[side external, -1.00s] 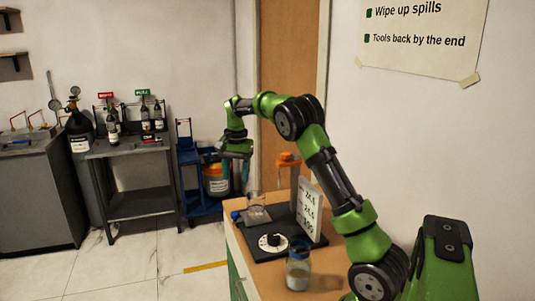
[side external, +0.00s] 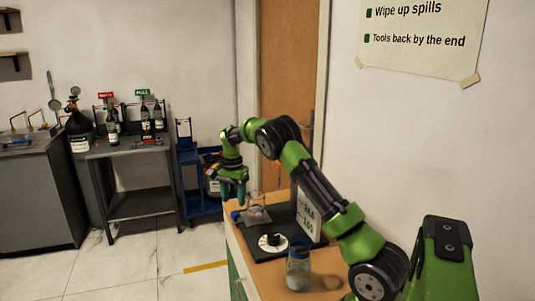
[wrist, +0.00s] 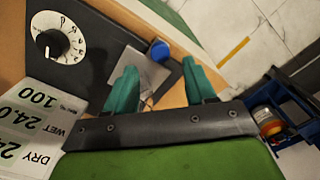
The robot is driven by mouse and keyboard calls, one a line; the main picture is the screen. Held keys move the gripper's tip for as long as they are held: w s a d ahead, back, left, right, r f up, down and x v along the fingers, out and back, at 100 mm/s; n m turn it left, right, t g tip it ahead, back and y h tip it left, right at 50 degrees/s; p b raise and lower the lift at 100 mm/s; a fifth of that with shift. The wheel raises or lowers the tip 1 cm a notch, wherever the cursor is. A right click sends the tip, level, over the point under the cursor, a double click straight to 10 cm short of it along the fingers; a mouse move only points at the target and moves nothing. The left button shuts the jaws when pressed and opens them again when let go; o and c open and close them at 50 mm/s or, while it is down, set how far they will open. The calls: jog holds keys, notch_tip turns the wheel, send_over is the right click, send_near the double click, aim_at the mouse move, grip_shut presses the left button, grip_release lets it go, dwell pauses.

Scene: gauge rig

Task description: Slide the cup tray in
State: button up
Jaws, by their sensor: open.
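The cup tray is a flat grey plate (side external: 258,217) on the black base of the rig, with a blue knob (side external: 236,216) at its left end. A clear glass cup (side external: 256,203) stands on the plate. The wrist view also shows the grey plate (wrist: 133,68) and the blue knob (wrist: 160,50). My gripper (side external: 233,194) is open, its teal fingers pointing down above the knob end of the tray. In the wrist view, the knob lies beyond and between my fingertips (wrist: 160,66), apart from both. The cup is mostly hidden there.
The black base (side external: 283,252) carries a white dial (side external: 273,244) and an upright number card (side external: 307,214). A blue-lidded jar (side external: 298,268) stands on the wooden top nearer the camera. A blue cart (side external: 200,182) stands on the floor behind. Space left of the bench is free.

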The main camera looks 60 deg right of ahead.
aim_at(234, 213)
jog(key=shift+f, duration=2.75)
grip_shut()
